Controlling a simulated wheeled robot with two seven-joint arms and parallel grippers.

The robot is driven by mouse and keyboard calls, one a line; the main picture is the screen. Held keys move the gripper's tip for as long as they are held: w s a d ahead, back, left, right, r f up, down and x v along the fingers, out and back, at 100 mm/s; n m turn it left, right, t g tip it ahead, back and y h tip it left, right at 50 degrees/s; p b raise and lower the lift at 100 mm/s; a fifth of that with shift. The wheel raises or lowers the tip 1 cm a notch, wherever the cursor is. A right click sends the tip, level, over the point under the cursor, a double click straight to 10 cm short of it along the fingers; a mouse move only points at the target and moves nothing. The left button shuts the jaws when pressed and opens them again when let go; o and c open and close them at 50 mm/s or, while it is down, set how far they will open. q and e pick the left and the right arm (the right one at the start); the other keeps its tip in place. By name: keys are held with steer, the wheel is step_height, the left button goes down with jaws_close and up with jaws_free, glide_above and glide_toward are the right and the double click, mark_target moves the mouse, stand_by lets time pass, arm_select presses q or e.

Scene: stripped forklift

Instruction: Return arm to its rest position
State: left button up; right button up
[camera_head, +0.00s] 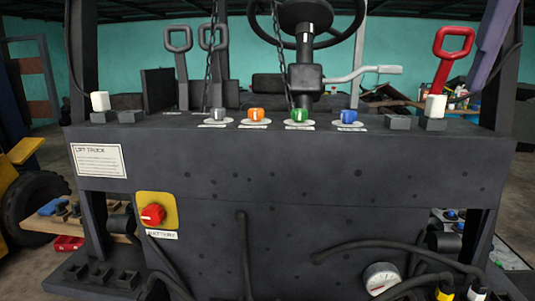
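Neither of my grippers shows in the head view, and I cannot make out an arm for certain. In front of me stands the stripped forklift's dark grey panel (290,165). Along its top sit a grey knob (218,115), an orange knob (256,115), a green knob (299,116) and a blue knob (348,117), each on a pale base. A red rotary switch (153,214) on a yellow plate is at the panel's lower left.
Behind the panel are a black steering wheel (306,15), hanging chains and a red-handled lever (447,55). A white-faced gauge (382,279) and dark hoses are low at right. A yellow vehicle (12,165) with a black tyre stands at left.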

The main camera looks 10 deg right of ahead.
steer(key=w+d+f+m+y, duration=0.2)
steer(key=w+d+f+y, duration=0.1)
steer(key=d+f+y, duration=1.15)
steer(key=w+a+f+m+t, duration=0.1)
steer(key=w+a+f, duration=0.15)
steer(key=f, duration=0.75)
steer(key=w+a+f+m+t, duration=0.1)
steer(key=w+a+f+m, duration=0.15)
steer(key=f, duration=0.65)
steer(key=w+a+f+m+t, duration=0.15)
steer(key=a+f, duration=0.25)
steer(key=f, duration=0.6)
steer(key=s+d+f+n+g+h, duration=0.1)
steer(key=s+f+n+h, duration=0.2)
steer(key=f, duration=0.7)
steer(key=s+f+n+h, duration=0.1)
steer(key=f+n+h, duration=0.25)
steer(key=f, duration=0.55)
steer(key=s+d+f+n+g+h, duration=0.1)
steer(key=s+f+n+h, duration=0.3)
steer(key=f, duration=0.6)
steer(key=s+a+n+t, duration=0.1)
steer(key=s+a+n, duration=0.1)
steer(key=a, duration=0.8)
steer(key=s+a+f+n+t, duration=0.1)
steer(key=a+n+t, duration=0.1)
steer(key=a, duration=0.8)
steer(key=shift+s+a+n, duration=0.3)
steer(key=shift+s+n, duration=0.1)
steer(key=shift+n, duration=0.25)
